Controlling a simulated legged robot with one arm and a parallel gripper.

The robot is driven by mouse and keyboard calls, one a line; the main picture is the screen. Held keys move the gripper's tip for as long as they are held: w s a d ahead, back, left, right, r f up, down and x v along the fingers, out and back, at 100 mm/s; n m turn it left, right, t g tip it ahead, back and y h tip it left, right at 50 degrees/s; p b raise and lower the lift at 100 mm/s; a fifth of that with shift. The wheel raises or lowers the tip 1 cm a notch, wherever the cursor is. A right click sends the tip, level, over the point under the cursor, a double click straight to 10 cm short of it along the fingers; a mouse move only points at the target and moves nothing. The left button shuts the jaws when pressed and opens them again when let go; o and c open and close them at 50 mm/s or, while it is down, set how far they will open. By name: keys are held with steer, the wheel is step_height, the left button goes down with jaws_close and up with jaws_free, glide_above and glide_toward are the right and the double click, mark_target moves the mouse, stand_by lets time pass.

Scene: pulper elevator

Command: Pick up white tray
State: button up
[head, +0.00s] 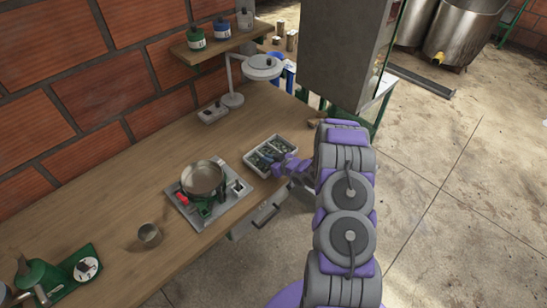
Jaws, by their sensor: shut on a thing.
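The white tray (252,160) sits on the wooden workbench, near its right front edge, in the head view. It has compartments holding small dark green items. My gripper (288,167) reaches in from the right and is at the tray's right side, shut on the tray's rim. The fingertips are small and partly hidden by the purple and grey gripper body. The tray looks level, and I cannot tell whether it is lifted off the bench.
A white lamp (262,68) is behind. A grey cabinet (343,50) hangs close above my arm.

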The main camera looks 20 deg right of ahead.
steer(key=shift+d, duration=1)
jaws_close()
steer(key=shift+a+r, duration=0.2)
steer(key=shift+a, duration=0.25)
steer(key=shift+a+r, duration=0.15)
steer(key=shift+r, duration=0.15)
steer(key=r, duration=0.1)
steer(key=r+p, duration=0.1)
steer(key=r, duration=0.1)
steer(key=shift+s+d, duration=0.1)
steer(key=shift+d, duration=0.15)
steer(key=s+d+p, duration=0.1)
steer(key=s+d, duration=0.3)
steer(key=s, duration=0.2)
steer(key=s+d+r+p, duration=0.1)
steer(key=s+d, duration=0.3)
steer(key=s, duration=0.3)
steer(key=shift+s+d, duration=0.2)
steer(key=shift+s, duration=0.05)
steer(key=shift+w+r, duration=0.1)
